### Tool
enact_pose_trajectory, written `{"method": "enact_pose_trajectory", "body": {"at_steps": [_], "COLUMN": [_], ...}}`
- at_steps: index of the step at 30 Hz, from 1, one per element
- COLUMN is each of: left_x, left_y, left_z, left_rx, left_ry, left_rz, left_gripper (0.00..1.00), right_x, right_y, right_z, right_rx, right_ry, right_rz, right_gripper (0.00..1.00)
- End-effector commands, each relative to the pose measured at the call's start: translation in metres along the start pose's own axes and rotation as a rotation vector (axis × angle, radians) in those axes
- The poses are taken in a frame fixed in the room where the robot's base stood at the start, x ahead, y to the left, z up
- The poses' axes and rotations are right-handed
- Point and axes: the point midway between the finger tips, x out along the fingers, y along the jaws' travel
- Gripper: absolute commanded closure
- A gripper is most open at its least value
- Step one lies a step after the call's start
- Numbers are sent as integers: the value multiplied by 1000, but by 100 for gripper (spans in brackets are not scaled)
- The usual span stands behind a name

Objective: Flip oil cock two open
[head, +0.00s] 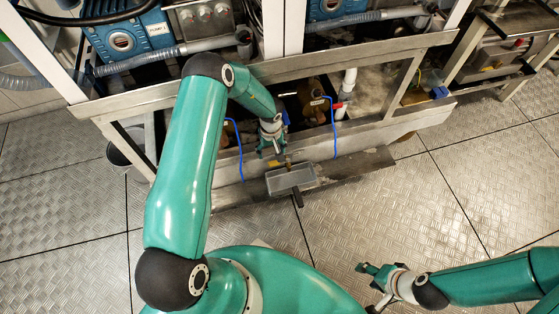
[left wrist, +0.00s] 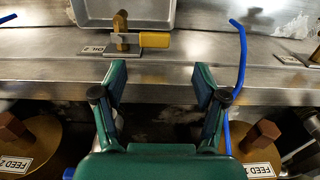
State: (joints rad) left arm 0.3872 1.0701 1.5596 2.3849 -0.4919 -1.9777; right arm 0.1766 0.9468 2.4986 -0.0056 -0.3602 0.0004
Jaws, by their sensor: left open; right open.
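The oil cock (left wrist: 121,32) is a small brass valve with a yellow lever (left wrist: 154,40). Its lever points right, along the metal ledge, in the left wrist view. A label plate (left wrist: 93,49) beside it appears upside down and seems to read OIL 2. In the head view the cock (head: 287,161) is small, just behind a grey tray. My left gripper (head: 271,153) is open and empty, just short of the lever; its fingers (left wrist: 160,85) point at the ledge, apart from the lever. My right gripper (head: 372,283) is open and empty over the floor.
The grey tray (head: 291,179) sits in front of the cock. Blue bent rods stand left (head: 239,150) and right (head: 334,130) of my left gripper. Brass feed parts (left wrist: 40,145) lie below the ledge. Frame rails (head: 330,65) cross above; the front floor (head: 380,210) is clear.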

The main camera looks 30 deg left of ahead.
Motion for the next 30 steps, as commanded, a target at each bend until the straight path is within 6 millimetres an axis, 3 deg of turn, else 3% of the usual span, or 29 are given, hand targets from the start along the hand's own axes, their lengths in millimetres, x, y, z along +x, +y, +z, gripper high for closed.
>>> {"method": "enact_pose_trajectory", "body": {"at_steps": [16, 27, 30], "left_x": [69, 75, 75], "left_y": [12, 13, 13], "left_z": [3, 3, 3], "left_rx": [17, 17, 18], "left_ry": [-7, -6, -6], "left_rz": [4, 5, 5], "left_gripper": [28, 28, 41], "right_x": [21, 22, 22], "right_y": [8, 8, 8], "right_z": [0, 0, 0], "right_rx": [0, 0, 0], "right_ry": [0, 0, 0], "right_rz": [0, 0, 0], "right_gripper": [47, 47, 47]}}
